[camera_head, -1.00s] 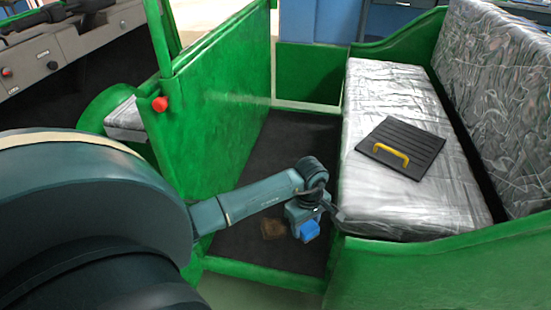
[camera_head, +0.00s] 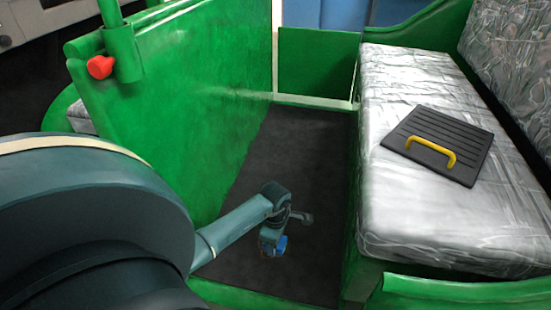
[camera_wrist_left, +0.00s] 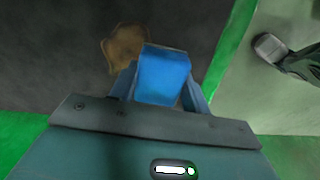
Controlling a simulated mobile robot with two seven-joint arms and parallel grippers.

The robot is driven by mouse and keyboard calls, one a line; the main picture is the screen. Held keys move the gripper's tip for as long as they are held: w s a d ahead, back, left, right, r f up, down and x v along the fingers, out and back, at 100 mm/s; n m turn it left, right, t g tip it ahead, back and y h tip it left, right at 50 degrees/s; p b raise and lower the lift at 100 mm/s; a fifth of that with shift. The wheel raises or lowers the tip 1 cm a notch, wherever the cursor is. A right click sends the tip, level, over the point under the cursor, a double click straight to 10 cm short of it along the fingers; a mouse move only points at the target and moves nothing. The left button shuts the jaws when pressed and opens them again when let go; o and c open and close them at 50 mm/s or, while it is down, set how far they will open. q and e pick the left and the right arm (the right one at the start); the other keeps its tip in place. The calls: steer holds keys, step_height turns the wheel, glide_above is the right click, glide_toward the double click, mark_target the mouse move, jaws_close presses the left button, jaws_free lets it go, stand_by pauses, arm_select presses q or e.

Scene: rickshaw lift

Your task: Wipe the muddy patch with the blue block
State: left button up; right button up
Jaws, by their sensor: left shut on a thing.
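My left gripper (camera_head: 273,241) is shut on the blue block (camera_head: 281,245) and holds it low over the dark floor of the green rickshaw. In the left wrist view the block (camera_wrist_left: 162,75) sits between the fingers of my left gripper (camera_wrist_left: 160,88). The muddy patch (camera_wrist_left: 123,46), a brown stain on the dark floor, shows just beyond and left of the block, partly covered by it in that view. I cannot make out the patch in the head view, where the gripper and arm may hide it. I cannot tell whether the block touches the floor.
A green panel (camera_head: 190,120) rises left of the floor. A silver-covered seat (camera_head: 440,210) stands right, with a black ribbed board (camera_head: 475,165) with a yellow handle on it. A green sill (camera_head: 250,297) edges the floor in front. The floor (camera_head: 310,150) farther back is clear.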

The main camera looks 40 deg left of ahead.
arm_select(q)
steer(key=shift+f, duration=0.5)
step_height(320, 180, down, 3)
steer(key=b, duration=0.3)
steer(key=shift+f+b, duration=0.15)
steer(key=shift+b, duration=0.2)
step_height(320, 180, down, 2)
steer(key=shift+f+b, duration=0.1)
steer(key=shift+b, duration=0.95)
steer(key=shift+f, duration=0.1)
arm_select(e)
steer(key=shift+a+f+n+t+y, duration=0.2)
steer(key=shift+a+n+t+y, duration=0.2)
steer(key=shift+a+t+y, duration=0.5)
steer(key=shift+w+y, duration=0.1)
steer(key=shift+y, duration=0.2)
